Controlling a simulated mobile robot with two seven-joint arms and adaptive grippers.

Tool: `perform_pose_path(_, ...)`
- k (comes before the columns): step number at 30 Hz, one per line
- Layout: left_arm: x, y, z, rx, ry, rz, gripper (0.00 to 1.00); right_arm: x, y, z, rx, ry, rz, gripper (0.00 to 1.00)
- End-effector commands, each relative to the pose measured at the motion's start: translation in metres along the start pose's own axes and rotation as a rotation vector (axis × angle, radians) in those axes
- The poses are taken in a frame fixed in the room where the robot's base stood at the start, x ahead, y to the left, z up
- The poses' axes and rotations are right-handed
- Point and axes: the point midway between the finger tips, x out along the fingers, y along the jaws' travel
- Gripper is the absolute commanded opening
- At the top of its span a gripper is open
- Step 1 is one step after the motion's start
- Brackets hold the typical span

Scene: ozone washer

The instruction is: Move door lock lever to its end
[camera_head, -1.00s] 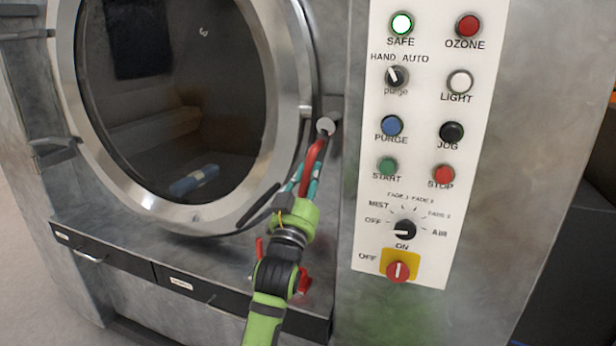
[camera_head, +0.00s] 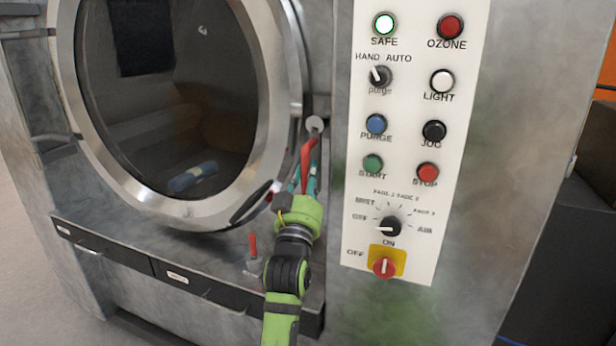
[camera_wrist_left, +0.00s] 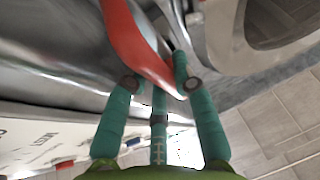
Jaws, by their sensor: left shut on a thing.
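The door lock lever is a red handle (camera_head: 307,153) on a round grey pivot, to the right of the round glass door (camera_head: 287,60). It hangs down, nearly upright in the head view. My left gripper (camera_head: 306,178), with teal fingers, is shut on the lower part of the lever from below. In the left wrist view the red lever (camera_wrist_left: 128,38) runs down between the fingertips of my left gripper (camera_wrist_left: 158,76). The fingers and the green palm hide part of the lever's lower end in the head view. My right gripper is not in view.
The white control panel (camera_head: 408,150), with buttons and knobs, stands close to the right of the lever. A small red handle (camera_head: 252,245) stands up from the ledge below the door, left of my arm. Drawer fronts (camera_head: 110,255) run below the ledge.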

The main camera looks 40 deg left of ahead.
Motion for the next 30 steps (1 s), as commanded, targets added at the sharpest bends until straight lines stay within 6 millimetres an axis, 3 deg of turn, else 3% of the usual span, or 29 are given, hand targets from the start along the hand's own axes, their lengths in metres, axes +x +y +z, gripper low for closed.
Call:
perform_pose_path(1,0.001,0.001,-0.002,-0.015,0.004,0.002,0.34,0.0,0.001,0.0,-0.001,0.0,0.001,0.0)
perform_pose_path(2,0.001,0.001,-0.002,-0.015,0.004,0.002,0.46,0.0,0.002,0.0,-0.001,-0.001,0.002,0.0)
perform_pose_path(3,0.001,0.001,-0.002,-0.014,0.004,0.002,0.51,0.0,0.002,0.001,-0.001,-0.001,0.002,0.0)
perform_pose_path(14,-0.004,0.001,-0.001,-0.007,0.001,0.001,0.51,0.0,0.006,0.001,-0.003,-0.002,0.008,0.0)
perform_pose_path(24,-0.056,0.001,0.0,-0.008,0.0,0.002,0.51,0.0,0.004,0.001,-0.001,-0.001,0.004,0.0)
perform_pose_path(30,-0.073,0.001,-0.001,-0.008,0.002,0.002,0.51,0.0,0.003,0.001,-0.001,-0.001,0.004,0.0)
